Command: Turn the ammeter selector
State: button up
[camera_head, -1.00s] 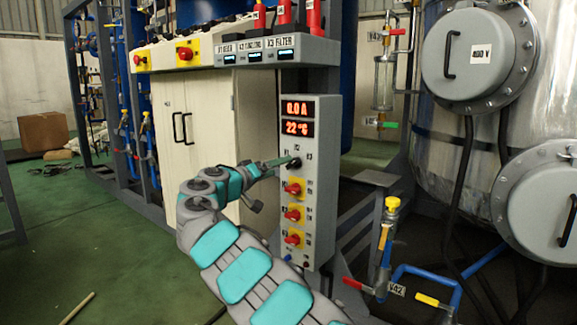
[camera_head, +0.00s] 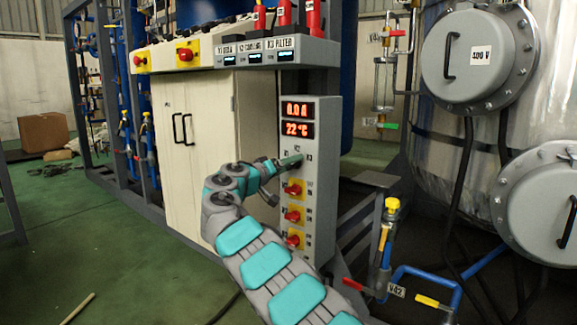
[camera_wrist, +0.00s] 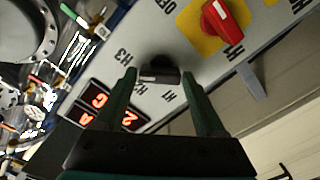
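The ammeter selector is a small black knob (camera_wrist: 160,72) on the grey control panel (camera_wrist: 235,55), with marks like H1, H2 and H3 around it in the wrist view. My gripper (camera_wrist: 160,80) is open, with one green finger on each side of the knob. Small gaps seem to show between fingers and knob; contact is unclear. In the head view my gripper (camera_head: 292,161) reaches the panel (camera_head: 327,190) from the left and hides most of the knob. The ammeter display (camera_head: 296,109) reads 0.0 A.
Several red switches on yellow plates, such as the top one (camera_head: 293,189), sit just below the selector. A white cabinet (camera_head: 190,150) stands behind on the left. Pipes and a yellow-capped valve (camera_head: 391,205) stand right of the panel.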

jog(key=c, duration=1)
jog(key=shift+c, duration=0.2)
jog(key=shift+n+p, duration=0.3)
jog(key=shift+p, duration=0.1)
jog(key=shift+w+a+f+n+p, duration=0.1)
jog(key=shift+f+n+p, duration=0.05)
jog(key=shift+n+p, duration=4.3)
jog(key=shift+f+n, duration=0.1)
jog(key=shift+n, duration=0.15)
jog(key=o, duration=1.4)
